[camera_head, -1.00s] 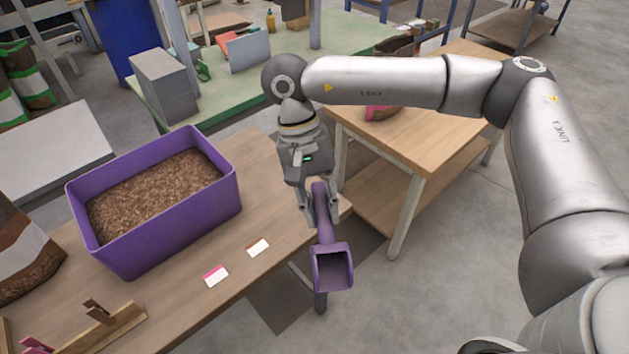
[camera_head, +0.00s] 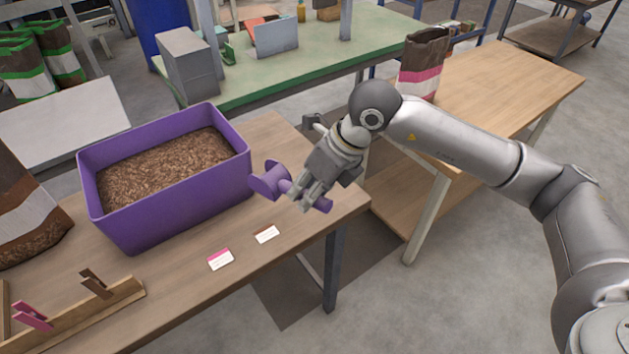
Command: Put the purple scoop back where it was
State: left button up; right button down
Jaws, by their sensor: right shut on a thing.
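The purple scoop (camera_head: 270,180) is held in my right gripper (camera_head: 305,192), which is shut on its handle. The handle end sticks out to the right of the fingers and the scoop's head points left, toward the purple bin. The scoop is over the right part of the wooden table; I cannot tell whether it touches the top. The purple bin (camera_head: 180,208), filled with brown pellets (camera_head: 165,170), stands on the table just left of the scoop. My left gripper is not in view.
Two small labels, one pink-and-white (camera_head: 220,260) and one brown-and-white (camera_head: 267,235), lie at the table's front edge. A wooden rack with clips (camera_head: 95,310) is at lower left. A brown bag (camera_head: 25,215) stands left of the bin. Another bag (camera_head: 422,65) stands on the right table.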

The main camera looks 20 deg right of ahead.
jog(key=m, duration=0.1)
jog(key=w+m+t, duration=0.1)
jog(key=m, duration=0.1)
jog(key=shift+d+f+h, duration=0.1)
jog(key=shift+f+h, duration=0.1)
jog(key=shift+h, duration=0.2)
jog(key=shift+m, duration=0.3)
jog(key=w+d+f+p, duration=0.2)
jog(key=w+d+f, duration=0.2)
jog(key=d, duration=0.1)
jog(key=w+d+f+p, duration=0.1)
jog(key=w+d+f, duration=0.3)
jog(key=w+f, duration=0.1)
jog(key=shift+d+p, duration=0.4)
jog(key=shift+w+d+f, duration=0.3)
jog(key=shift+f, duration=0.2)
notch_tip(320, 180, down, 2)
jog(key=shift+f+p, duration=0.1)
jog(key=shift+p, duration=0.65)
jog(key=shift+f, duration=0.45)
